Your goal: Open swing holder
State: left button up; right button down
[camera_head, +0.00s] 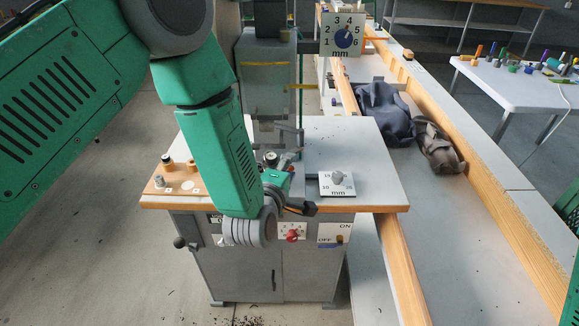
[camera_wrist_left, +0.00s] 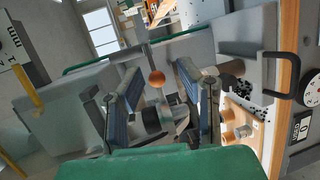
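The eyelet press (camera_head: 270,85) stands on a grey cabinet with a white, wood-edged top. The swing holder cannot be clearly made out in the head view, where my left arm and gripper cover the press's working area. My left gripper (camera_head: 285,172) is low over the table top, in front of the press column. In the left wrist view my left gripper (camera_wrist_left: 155,105) has its two fingers spread apart. A metal rod with an orange ball knob (camera_wrist_left: 157,78) shows between and beyond the fingers. A grey cylindrical part lies below the knob; I cannot tell whether a finger touches either. My right gripper is not in view.
A dial in mm (camera_head: 342,36) is on the press. A small mm plate with a grey knob (camera_head: 338,179) lies to the right of my gripper. A wooden block with pegs (camera_head: 175,178) is at the left. The front panel has a red knob (camera_head: 292,235) and an ON/OFF switch.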

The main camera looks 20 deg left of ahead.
pick_arm(q)
jog(key=shift+a, duration=0.1)
jog(key=shift+c, duration=0.4)
grip_shut()
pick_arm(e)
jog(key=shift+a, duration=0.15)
